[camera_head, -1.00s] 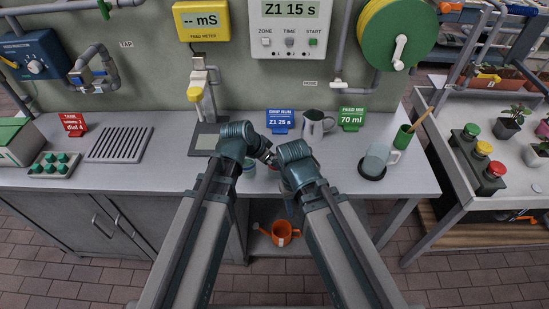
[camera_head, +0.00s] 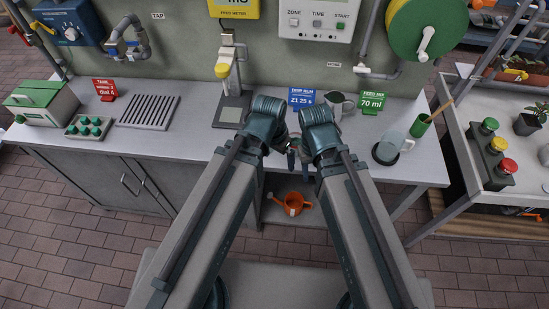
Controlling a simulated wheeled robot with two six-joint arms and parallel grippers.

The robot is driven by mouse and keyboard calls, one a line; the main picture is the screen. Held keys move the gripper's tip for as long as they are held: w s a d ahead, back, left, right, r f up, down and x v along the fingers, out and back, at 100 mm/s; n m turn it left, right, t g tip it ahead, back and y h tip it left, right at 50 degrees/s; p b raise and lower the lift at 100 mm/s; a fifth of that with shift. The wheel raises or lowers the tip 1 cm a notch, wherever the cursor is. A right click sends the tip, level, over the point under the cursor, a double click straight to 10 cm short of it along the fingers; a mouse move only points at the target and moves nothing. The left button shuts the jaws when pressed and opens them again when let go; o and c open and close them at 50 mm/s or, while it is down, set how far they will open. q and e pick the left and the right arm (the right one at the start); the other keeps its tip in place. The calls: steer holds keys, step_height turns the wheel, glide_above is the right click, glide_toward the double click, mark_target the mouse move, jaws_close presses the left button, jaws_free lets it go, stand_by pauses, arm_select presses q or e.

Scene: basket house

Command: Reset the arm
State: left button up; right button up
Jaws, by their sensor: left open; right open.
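Both of my arms reach forward from the bottom of the head view over the front of the grey bench (camera_head: 190,140). My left gripper (camera_head: 279,141) is open, beyond the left wrist and largely hidden by it. My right gripper (camera_head: 301,152) is open, close beside the left one and partly hidden by the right wrist. Small items behind the wrists are too covered to tell apart. I see nothing held in either gripper.
A metal jug (camera_head: 341,106), a glass mug (camera_head: 394,146) and a green cup (camera_head: 420,126) stand on the bench's right part. An orange watering can (camera_head: 293,202) sits on the shelf below. The bench's left front is clear.

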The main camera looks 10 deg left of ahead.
arm_select(q)
steer(key=s+n+y, duration=0.1)
steer(key=s, duration=0.1)
steer(key=s+a+n+g+y, duration=0.1)
steer(key=s, duration=0.1)
steer(key=shift+a, duration=0.2)
stand_by(1.1)
